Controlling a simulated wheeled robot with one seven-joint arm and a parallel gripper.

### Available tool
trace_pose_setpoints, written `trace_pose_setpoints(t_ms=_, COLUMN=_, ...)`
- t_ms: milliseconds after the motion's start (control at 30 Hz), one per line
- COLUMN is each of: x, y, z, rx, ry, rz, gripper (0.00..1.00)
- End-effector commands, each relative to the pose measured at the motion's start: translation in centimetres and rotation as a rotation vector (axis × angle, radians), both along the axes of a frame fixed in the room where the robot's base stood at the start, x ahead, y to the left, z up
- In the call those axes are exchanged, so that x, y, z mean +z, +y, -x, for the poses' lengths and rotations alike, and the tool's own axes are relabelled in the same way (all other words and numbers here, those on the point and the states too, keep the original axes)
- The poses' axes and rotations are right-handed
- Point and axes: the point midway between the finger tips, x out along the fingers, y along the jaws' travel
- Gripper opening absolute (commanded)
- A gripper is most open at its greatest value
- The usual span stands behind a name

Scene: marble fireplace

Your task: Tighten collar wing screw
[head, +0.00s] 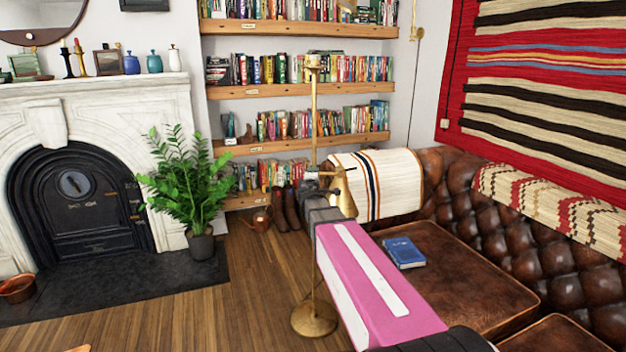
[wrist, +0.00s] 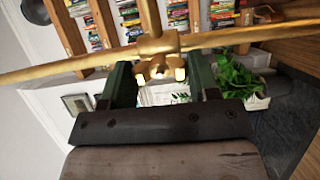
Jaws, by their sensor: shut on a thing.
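A brass floor stand (head: 314,110) with a thin upright pole stands in front of the bookshelves, its round base (head: 314,318) on the wood floor. In the wrist view the pole runs across the picture, with the brass collar (wrist: 158,43) around it. The small wing screw (wrist: 160,71) sticks out of the collar towards my gripper, between the dark green fingers. My gripper (wrist: 161,76) is shut on the wing screw. In the head view my gripper (head: 320,180) is at collar height; my wrist and a brass piece (head: 345,192) partly hide the screw there.
A brown leather sofa (head: 455,275) with a blue book (head: 404,252) and a striped throw (head: 385,185) stands on the right. Bare floor (head: 250,270) lies left of the stand.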

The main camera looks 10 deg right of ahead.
Motion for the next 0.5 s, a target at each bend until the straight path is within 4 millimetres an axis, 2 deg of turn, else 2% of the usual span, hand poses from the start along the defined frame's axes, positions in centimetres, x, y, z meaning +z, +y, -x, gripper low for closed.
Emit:
trace_pose_setpoints(t_ms=67, x=-0.07, y=-0.01, z=0.08, rx=0.000, ry=0.001, rz=-0.005, gripper=0.32)
trace_pose_setpoints(t_ms=100, x=-0.07, y=-0.01, z=0.08, rx=0.000, ry=0.001, rz=-0.004, gripper=0.65)
trace_pose_setpoints(t_ms=167, x=-0.07, y=-0.01, z=0.08, rx=0.000, ry=0.001, rz=-0.004, gripper=0.81)
trace_pose_setpoints(t_ms=500, x=-0.02, y=0.04, z=0.22, rx=0.000, ry=0.001, rz=-0.001, gripper=0.81)
